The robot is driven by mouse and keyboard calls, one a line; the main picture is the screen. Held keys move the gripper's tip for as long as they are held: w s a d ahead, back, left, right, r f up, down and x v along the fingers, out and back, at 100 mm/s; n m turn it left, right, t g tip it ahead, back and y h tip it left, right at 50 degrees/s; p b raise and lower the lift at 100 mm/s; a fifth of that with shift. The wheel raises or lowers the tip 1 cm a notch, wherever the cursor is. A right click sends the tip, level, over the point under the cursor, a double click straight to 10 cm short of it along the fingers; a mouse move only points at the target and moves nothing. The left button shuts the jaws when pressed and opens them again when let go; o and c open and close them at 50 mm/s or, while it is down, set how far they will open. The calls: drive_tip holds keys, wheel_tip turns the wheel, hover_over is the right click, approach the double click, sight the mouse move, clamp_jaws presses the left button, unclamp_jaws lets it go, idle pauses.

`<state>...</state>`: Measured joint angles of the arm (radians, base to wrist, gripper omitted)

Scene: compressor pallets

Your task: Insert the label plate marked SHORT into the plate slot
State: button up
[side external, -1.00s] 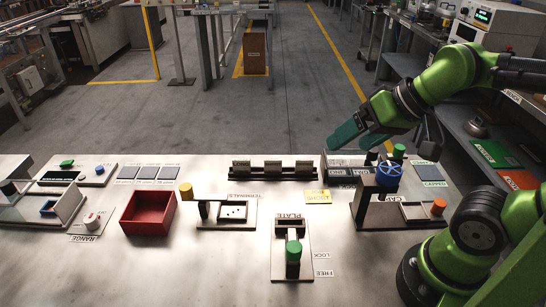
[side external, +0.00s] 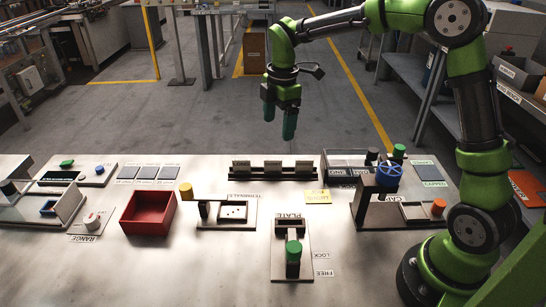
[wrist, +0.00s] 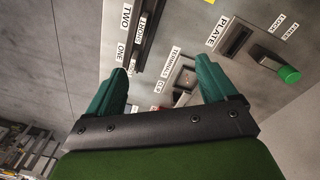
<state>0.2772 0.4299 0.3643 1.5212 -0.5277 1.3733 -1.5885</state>
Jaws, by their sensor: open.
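My gripper (side external: 280,125) is open and empty, pointing down, high above the rack area. In the wrist view its fingers (wrist: 162,68) are wide apart.
A red bin (side external: 148,213) and the terminals fixture (side external: 242,222) stand to the left. A blue-wheeled fixture (side external: 389,174) stands at the right. The front left of the table is clear.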

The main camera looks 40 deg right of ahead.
sight(273, 159)
drive_tip(key=w+d+n, duration=0.2)
drive_tip(key=w+n, duration=0.2)
drive_tip(key=n, duration=0.8)
drive_tip(key=shift+g, duration=0.3)
wheel_tip(273, 159, down, 16)
drive_tip(key=shift+s+r, duration=0.1)
drive_tip(key=shift+c, duration=0.4)
drive_tip(key=c, duration=1)
drive_tip(key=shift+r, duration=0.15)
drive_tip(key=shift+c, duration=0.2)
